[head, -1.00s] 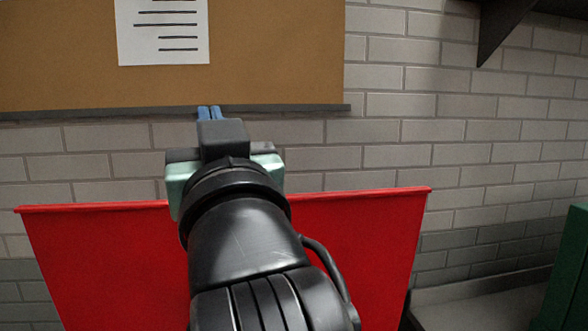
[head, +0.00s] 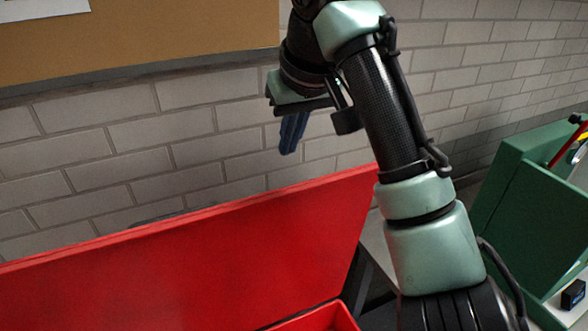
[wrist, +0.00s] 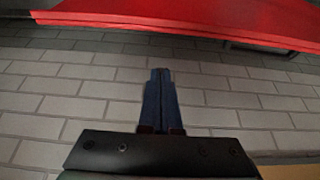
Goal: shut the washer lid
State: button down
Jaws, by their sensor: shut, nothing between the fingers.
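The washer's red lid (head: 200,255) stands raised in the head view, its top edge slanting up to the right. Part of the red body (head: 315,320) shows below its lower right corner. My gripper (head: 288,150) hangs above the lid's top edge, on the wall side as far as I can tell, with its blue fingers together and empty. In the wrist view the closed fingers (wrist: 160,75) point toward the red lid (wrist: 200,18), which crosses the top of the picture. A gap with brick wall shows between fingertips and lid.
A white brick wall (head: 190,135) with a brown board (head: 130,45) stands behind the lid. A green cabinet (head: 525,210) is at the right, with a small black object (head: 572,294) near it.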

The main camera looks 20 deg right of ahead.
aim_at(294, 206)
jog(key=shift+s+f+p, duration=0.25)
jog(key=shift+f+p, duration=0.5)
jog(key=shift+f, duration=0.15)
jog(key=shift+s+f+p, duration=0.25)
jog(key=shift+f+p, duration=0.45)
jog(key=shift+f, duration=0.15)
jog(key=shift+s+f+p, duration=0.25)
jog(key=shift+f+p, duration=0.5)
jog(key=shift+f, duration=0.15)
